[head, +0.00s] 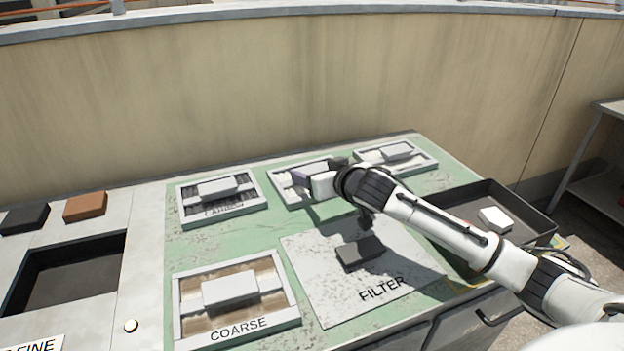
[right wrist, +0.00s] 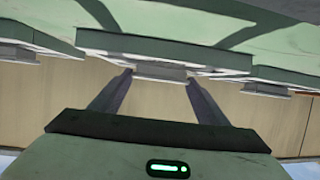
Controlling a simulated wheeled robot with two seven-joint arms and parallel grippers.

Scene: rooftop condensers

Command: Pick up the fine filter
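Four framed filters with pale block handles lie on the green worktop. The coarse filter (head: 182,322) is at the front and the carbon filter (head: 248,206) is behind it. A middle filter (head: 285,197) is partly hidden by my right gripper (head: 308,179), and another filter (head: 428,164) lies at the back right. No readable label shows which of these two is the fine filter. In the right wrist view my right gripper (right wrist: 159,78) is open, its fingers apart with a pale handle (right wrist: 158,70) at their tips. I cannot tell whether they touch it. My left gripper is not in view.
A light plate marked FILTER (head: 320,300) carries a dark block (head: 359,252). A dark tray (head: 470,197) holding a white block (head: 495,219) is at the right. A dark recess (head: 65,275), a black block (head: 24,218) and a brown block (head: 85,206) are at the left. A wall stands behind.

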